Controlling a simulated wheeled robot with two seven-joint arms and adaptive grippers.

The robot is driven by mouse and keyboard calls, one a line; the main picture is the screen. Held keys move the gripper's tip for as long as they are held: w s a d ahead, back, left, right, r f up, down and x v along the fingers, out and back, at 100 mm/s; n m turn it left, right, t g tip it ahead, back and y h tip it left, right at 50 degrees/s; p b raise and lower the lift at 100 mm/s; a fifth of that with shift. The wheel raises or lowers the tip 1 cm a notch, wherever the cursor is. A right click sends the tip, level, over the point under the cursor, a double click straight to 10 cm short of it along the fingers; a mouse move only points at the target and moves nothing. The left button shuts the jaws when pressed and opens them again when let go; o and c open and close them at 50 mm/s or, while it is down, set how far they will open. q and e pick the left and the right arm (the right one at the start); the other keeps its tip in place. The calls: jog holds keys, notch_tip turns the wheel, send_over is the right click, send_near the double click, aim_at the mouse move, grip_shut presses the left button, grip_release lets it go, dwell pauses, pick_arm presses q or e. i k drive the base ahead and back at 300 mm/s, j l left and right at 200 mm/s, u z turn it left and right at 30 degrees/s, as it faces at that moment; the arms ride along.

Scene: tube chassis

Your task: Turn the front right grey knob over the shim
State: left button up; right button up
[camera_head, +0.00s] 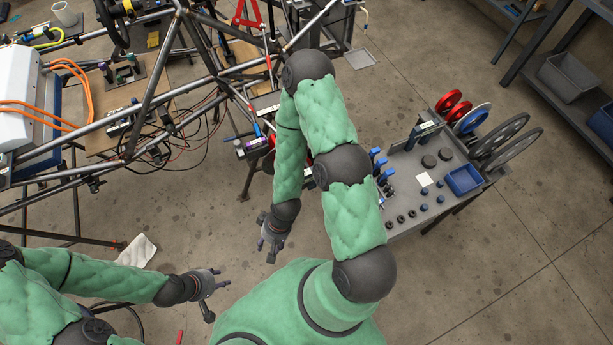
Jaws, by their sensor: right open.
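Two round dark grey knobs stand close together on the grey cart top, a right one (445,154) and a left one (429,161). A small white square (424,179) lies flat just below them in the picture; it may be the shim, but I cannot tell. Several small dark round pieces (400,218) sit along the cart's near edge. My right gripper (271,253) is open and empty, hanging over the floor left of the cart, well away from the knobs. My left gripper (219,300) looks open and empty at lower left, farther from the cart.
The grey cart (405,190) also holds a blue bin (464,180), blue-handled tools (380,163) and red, blue and grey discs (505,135). A tube chassis (150,95) fills the upper left. Floor between grippers and cart is clear.

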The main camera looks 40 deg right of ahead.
aim_at(238, 144)
jog(key=k+l+z, duration=0.15)
jog(key=z, duration=0.35)
jog(key=l+z, duration=0.2)
jog(key=z, duration=0.25)
jog(key=k+l, duration=0.05)
